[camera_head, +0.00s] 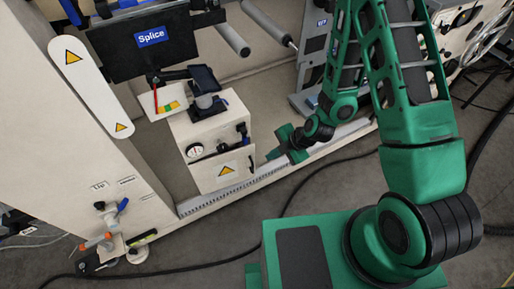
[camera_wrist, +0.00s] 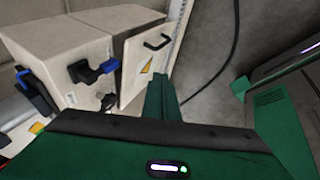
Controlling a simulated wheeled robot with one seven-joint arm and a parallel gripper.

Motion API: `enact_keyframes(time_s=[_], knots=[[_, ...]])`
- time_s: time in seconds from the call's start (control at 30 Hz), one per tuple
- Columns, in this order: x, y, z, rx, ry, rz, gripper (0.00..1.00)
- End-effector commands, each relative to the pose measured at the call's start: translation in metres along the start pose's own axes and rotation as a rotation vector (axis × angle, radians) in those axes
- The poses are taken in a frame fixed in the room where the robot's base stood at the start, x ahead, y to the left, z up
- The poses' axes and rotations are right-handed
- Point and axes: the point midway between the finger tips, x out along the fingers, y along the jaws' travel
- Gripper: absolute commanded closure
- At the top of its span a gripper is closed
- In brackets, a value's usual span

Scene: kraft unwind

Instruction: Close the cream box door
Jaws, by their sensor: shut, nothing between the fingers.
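The cream box (camera_head: 198,128) stands at the foot of the machine, left of my arm in the head view. Its door (camera_head: 238,166) carries a yellow warning triangle and appears to stand slightly out from the box front. In the wrist view the box (camera_wrist: 60,42) is at upper left. There the door (camera_wrist: 133,72) shows a black handle and a dark gap along its left edge, so it looks ajar. My gripper (camera_head: 275,154) is shut and empty, just right of the door in the head view. In the wrist view my fingers (camera_wrist: 161,98) are below the door; contact cannot be told.
A blue-handled latch (camera_wrist: 95,70) sticks out from the box. A metal rail (camera_head: 240,190) runs along the floor past the box. A black cable (camera_head: 300,190) crosses the grey floor. A black Splice panel (camera_head: 145,45) is above the box.

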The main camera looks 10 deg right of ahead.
Motion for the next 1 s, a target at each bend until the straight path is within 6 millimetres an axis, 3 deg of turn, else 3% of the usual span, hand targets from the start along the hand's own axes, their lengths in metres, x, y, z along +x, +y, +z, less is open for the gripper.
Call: enact_keyframes(time_s=[0.13, 0.37, 0.57, 0.93, 1.0], knots=[[-0.01, 0.005, 0.009, 0.232, 0.022, 0.084, 1.0], [-0.009, 0.01, 0.012, 0.329, 0.034, 0.122, 1.0], [0.019, 0.013, 0.011, 0.325, 0.035, 0.119, 1.0], [0.087, 0.021, 0.01, 0.323, 0.034, 0.12, 1.0], [0.09, 0.033, 0.014, 0.321, 0.033, 0.126, 1.0]])
